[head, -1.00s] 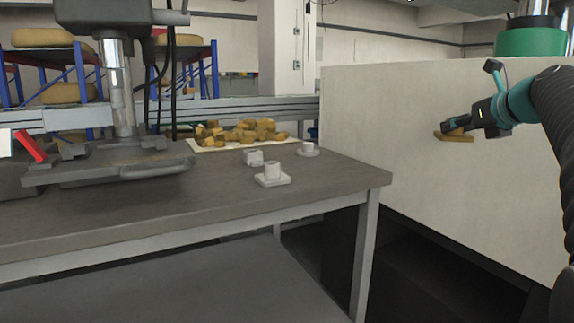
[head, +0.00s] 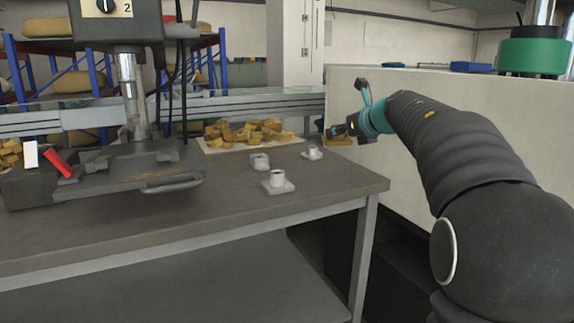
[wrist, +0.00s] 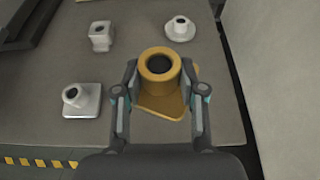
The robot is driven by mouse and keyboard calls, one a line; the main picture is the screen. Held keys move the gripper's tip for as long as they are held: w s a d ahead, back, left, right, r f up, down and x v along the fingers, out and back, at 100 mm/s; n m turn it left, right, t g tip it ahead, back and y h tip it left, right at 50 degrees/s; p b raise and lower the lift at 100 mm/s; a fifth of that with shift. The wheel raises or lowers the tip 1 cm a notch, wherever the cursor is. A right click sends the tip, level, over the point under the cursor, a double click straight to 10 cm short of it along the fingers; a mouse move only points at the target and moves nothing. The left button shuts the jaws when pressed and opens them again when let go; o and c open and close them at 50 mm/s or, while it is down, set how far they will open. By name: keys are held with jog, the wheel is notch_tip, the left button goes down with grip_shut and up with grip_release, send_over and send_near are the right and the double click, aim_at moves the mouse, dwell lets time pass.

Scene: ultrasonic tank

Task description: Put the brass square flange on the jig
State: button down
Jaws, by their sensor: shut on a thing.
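The brass square flange (wrist: 158,66) has a round hollow collar on a flat square base. My gripper (wrist: 160,75) is shut on it, one finger on each side of the collar. In the head view the flange (head: 340,141) shows small at the tip of my gripper (head: 346,131), near the bench's back right corner. In the wrist view it appears above the bench top, with part of its base hidden by the fingers. I cannot tell for sure which thing is the jig; a dark metal fixture (head: 105,180) stands under the press at the left.
Three pale parts stand on the bench: a square-based one (head: 277,183), a blocky one (head: 259,161) and a round-based one (head: 312,153). Brass pieces lie on a pale sheet (head: 204,149) behind. A pale wall panel (head: 400,178) borders the right. The bench's front middle is clear.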

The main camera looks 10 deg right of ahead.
send_over(301, 174)
jog(key=f, duration=0.6)
jog(key=shift+s+f, duration=0.25)
jog(key=shift+f+b, duration=1.15)
jog(key=shift+f, duration=0.9)
jog(key=shift+f, duration=0.1)
jog(key=c, duration=0.7)
grip_release()
jog(key=shift+f, duration=0.15)
jog(key=v, duration=1.2)
